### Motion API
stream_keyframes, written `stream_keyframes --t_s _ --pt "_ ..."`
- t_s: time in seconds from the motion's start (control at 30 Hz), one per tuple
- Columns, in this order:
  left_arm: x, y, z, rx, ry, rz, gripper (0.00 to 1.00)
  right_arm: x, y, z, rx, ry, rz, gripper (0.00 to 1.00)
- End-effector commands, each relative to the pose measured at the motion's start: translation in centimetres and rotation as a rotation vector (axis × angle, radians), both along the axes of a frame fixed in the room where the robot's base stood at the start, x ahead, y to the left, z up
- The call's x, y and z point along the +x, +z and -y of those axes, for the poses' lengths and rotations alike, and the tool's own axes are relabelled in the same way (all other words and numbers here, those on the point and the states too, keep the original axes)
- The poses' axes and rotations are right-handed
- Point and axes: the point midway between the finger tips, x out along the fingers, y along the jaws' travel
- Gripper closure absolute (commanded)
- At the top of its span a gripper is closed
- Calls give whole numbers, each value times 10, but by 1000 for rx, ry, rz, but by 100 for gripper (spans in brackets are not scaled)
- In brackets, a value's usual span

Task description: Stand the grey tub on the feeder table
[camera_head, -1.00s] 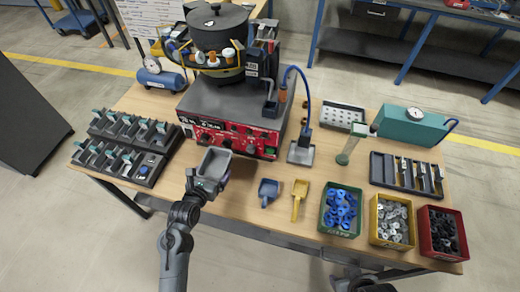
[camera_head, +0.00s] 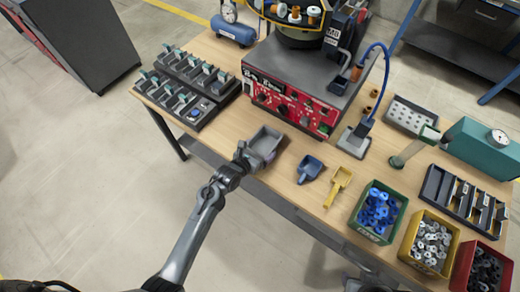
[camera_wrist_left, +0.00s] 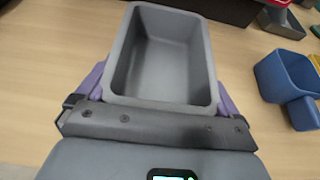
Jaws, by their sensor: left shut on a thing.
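The grey tub (camera_head: 266,141) is upright with its open side up, in front of the red-fronted feeder unit (camera_head: 288,100), near the front edge of the feeder table (camera_head: 236,125). It is empty in the left wrist view (camera_wrist_left: 163,60). My left gripper (camera_head: 246,153) is shut on the tub's near side, with purple finger parts showing on both sides in the wrist view. I cannot tell whether the tub's underside touches the wood or is slightly above it. My right gripper does not show; only a dark piece of my arm is at the bottom edge.
A blue scoop (camera_head: 309,169) lies just right of the tub, then a yellow scoop (camera_head: 338,185). Green (camera_head: 366,232), yellow (camera_head: 418,258) and red bins of parts stand further right. A dark tray rack (camera_head: 190,88) is at left. Bare wood lies between rack and tub.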

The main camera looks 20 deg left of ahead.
Motion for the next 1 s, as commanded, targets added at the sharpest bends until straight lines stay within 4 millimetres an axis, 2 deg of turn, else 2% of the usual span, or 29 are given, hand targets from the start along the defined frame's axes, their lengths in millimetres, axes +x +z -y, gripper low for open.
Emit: stream_keyframes --t_s 0.33,0.37,0.4,0.73,0.87,1.0 --pt "1 -1 0 -1 0 2 41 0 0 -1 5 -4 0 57" --pt "0 -2 0 -1 0 1 4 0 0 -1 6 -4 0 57" --pt "0 -2 0 0 0 1 0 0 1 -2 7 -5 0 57" --pt "0 2 0 0 0 2 0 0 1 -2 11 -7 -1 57" --pt "-11 7 -2 -2 -1 1 0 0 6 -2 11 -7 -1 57" --pt "-32 17 -7 -1 2 -1 0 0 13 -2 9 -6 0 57"
